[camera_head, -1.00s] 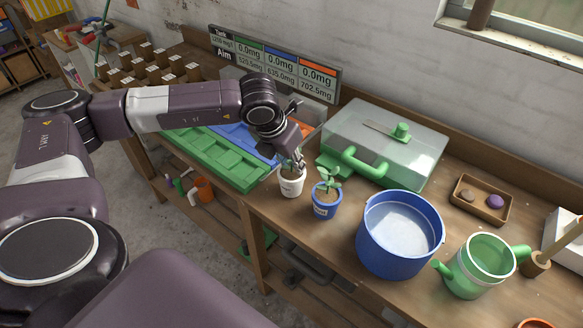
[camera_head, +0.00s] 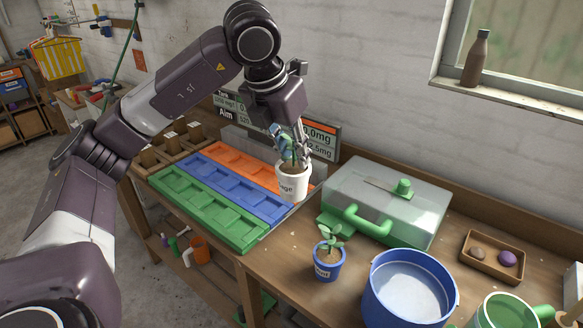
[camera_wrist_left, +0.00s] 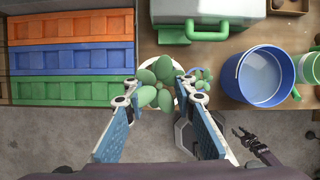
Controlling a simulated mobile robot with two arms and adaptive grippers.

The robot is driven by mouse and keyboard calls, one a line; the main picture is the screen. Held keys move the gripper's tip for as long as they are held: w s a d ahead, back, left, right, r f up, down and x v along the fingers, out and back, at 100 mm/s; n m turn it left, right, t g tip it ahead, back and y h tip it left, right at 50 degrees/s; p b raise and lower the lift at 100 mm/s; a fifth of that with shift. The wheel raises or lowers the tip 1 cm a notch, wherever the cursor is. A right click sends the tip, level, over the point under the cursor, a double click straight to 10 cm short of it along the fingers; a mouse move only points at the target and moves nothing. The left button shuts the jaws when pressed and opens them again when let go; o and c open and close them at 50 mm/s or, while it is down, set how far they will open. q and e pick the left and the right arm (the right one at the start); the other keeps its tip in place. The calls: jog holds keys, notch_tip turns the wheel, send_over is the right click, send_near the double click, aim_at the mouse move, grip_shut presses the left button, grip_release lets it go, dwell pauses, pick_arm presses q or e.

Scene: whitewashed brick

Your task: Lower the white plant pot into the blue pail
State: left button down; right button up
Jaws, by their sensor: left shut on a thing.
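The white plant pot (camera_head: 291,185) with a green plant hangs in my left gripper (camera_head: 290,150), above the bench and left of the pail. My left gripper is shut on it, its fingers around the plant's leaves near the rim. In the left wrist view leaves hide most of the white pot (camera_wrist_left: 177,68) between the fingers (camera_wrist_left: 162,92). The blue pail (camera_head: 408,292) stands upright on the bench at the lower right, its pale inside open. It also shows in the left wrist view (camera_wrist_left: 231,80). My right gripper (camera_wrist_left: 243,134) appears small there, apart and empty, its fingers seemingly spread.
A small blue pot (camera_head: 326,265) with a plant stands just left of the pail. A clear-lidded green-handled box (camera_head: 375,195) is behind. A green watering can (camera_head: 500,312) stands at right, near a wooden tray (camera_head: 490,263). Coloured seed trays (camera_head: 215,212) lie at left.

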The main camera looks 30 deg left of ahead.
pick_arm(q)
jog(key=d+f+b, duration=0.2)
jog(key=d, duration=1.2)
jog(key=s+d+f+b, duration=0.1)
jog(key=d+b, duration=0.2)
jog(key=d, duration=1.2)
jog(key=shift+s+f, duration=0.3)
jog(key=shift+f, duration=0.05)
jog(key=shift+b, duration=0.3)
jog(key=shift+w, duration=0.35)
